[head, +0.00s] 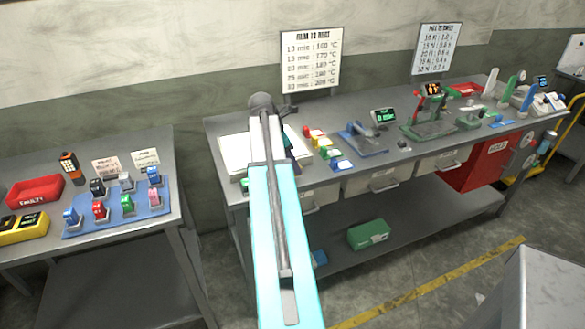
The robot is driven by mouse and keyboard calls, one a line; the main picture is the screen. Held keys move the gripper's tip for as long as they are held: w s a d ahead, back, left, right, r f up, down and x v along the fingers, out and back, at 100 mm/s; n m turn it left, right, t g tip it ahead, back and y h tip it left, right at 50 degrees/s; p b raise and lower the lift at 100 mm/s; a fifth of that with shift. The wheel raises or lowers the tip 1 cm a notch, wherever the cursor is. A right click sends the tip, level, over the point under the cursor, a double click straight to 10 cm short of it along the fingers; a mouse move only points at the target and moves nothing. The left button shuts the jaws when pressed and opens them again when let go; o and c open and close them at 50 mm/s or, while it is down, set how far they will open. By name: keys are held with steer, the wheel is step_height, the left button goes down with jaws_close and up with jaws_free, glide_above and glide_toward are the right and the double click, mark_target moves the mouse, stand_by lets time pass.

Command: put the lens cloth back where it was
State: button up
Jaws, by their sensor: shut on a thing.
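My arm reaches up over the left end of the long grey workbench (215,172). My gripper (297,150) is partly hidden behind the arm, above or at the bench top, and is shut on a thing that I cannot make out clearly. I cannot pick out the lens cloth with certainty. A white flat sheet or pad (231,150) lies on the bench just left of the arm, partly covered by it.
Small coloured boxes (315,133), a blue device (362,140) and a green press (430,125) stand right of my gripper. A red bin (490,162) hangs in front. The left table (150,238) holds a red tray (34,190) and a blue tray (117,222). A green box (368,234) sits on the lower shelf.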

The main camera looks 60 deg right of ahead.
steer(key=shift+f+p, duration=0.35)
steer(key=shift+f, duration=1.05)
steer(key=shift+f, duration=0.1)
steer(key=o, duration=0.7)
steer(key=shift+o, duration=0.2)
steer(key=b+v, duration=0.2)
steer(key=v, duration=1)
steer(key=shift+s+d, duration=0.15)
steer(key=shift+s, duration=0.05)
